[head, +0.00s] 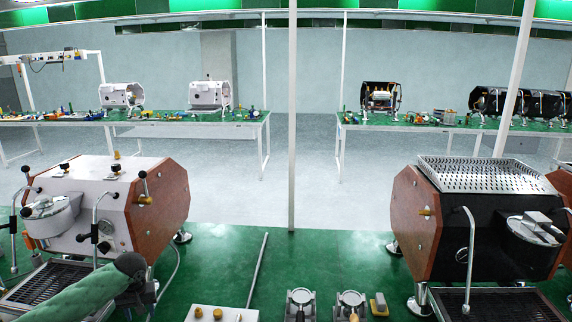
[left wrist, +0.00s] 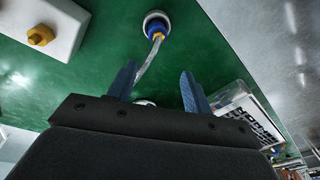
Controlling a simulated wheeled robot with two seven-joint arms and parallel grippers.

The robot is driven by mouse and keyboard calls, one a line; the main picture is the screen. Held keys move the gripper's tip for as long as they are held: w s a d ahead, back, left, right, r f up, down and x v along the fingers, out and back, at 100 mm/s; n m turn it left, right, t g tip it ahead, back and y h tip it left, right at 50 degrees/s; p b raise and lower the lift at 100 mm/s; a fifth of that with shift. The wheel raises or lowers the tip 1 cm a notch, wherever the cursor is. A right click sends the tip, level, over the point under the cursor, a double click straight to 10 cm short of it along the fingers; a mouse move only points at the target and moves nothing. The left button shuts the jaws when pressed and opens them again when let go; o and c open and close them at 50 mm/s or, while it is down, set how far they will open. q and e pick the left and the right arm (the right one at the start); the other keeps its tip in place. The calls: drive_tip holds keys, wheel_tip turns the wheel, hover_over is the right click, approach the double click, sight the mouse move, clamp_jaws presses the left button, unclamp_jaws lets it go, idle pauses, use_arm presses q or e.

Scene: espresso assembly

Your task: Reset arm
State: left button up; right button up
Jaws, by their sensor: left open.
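My left arm (head: 85,290) comes in from the lower left in the head view, in front of the white espresso machine (head: 110,195). In the left wrist view my left gripper (left wrist: 157,86) is open, its two blue fingers well apart. A clear hose with a blue and gold fitting (left wrist: 156,32) runs from a round port on the green table towards the gap between the fingers. I cannot tell how far below the fingers the hose lies. Nothing is seen held. My right gripper is not in view.
A black espresso machine (head: 480,215) stands at the right on the green table (head: 330,252). Portafilters (head: 300,300) and a white block with gold knobs (head: 222,313) are at the front; a thin rod (head: 257,270) lies nearby. The table's middle is mostly clear. A white post (head: 292,120) rises behind.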

use_arm(q)
wheel_tip(320, 180, up, 7)
drive_tip(key=w+d+m+t+y, duration=0.1)
drive_tip(key=w+d+m+t, duration=0.2)
drive_tip(key=m, duration=0.2)
drive_tip(key=s+d+m+t, duration=0.2)
drive_tip(key=s+d+m, duration=0.15)
drive_tip(key=d, duration=0.45)
drive_tip(key=s+d+m+t, duration=0.1)
drive_tip(key=s+d+m, duration=0.25)
drive_tip(key=d, duration=0.35)
drive_tip(key=s+d+f+n+g+h, duration=0.1)
drive_tip(key=s+f, duration=0.5)
drive_tip(key=s, duration=0.6)
drive_tip(key=s+d+f+n+g+h, duration=0.1)
drive_tip(key=s+d+f, duration=0.5)
drive_tip(key=s, duration=0.7)
drive_tip(key=s+d+f+n+g+h, duration=0.1)
drive_tip(key=s+d+f+n+g, duration=0.2)
drive_tip(key=s+f, duration=0.5)
drive_tip(key=s+d, duration=0.1)
drive_tip(key=s, duration=0.4)
drive_tip(key=shift+f+g+h, duration=0.25)
drive_tip(key=shift+g+h, duration=0.05)
